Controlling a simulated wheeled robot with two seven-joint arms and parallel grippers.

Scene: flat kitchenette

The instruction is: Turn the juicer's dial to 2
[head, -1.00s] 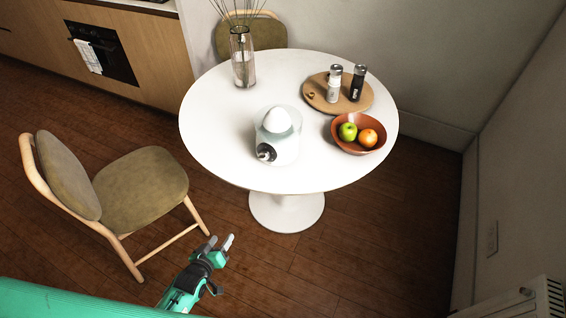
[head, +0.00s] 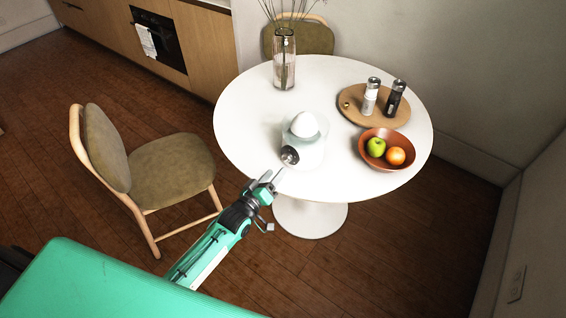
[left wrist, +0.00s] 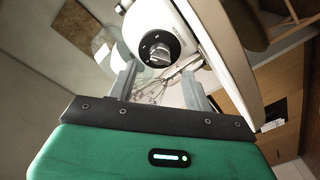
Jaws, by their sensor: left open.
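The white juicer (head: 303,131) stands on the round white table (head: 242,123) near its front edge. Its dark dial (head: 290,155) with a metallic knob faces front left. The dial (left wrist: 156,50) shows large in the left wrist view on the white juicer body (left wrist: 192,28), ahead of the fingers; its marks are too small to read. My left gripper (head: 268,178) is open and empty, just in front of the dial and apart from it. In the left wrist view the left gripper's fingers (left wrist: 158,88) stand apart, below the dial. My right gripper is not in view.
A brown bowl (head: 405,157) with a green apple and an orange stands right of the juicer. A round board (head: 352,105) with two shakers lies behind it. A glass vase (head: 284,62) stands at the back. A chair (head: 172,168) is at the left.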

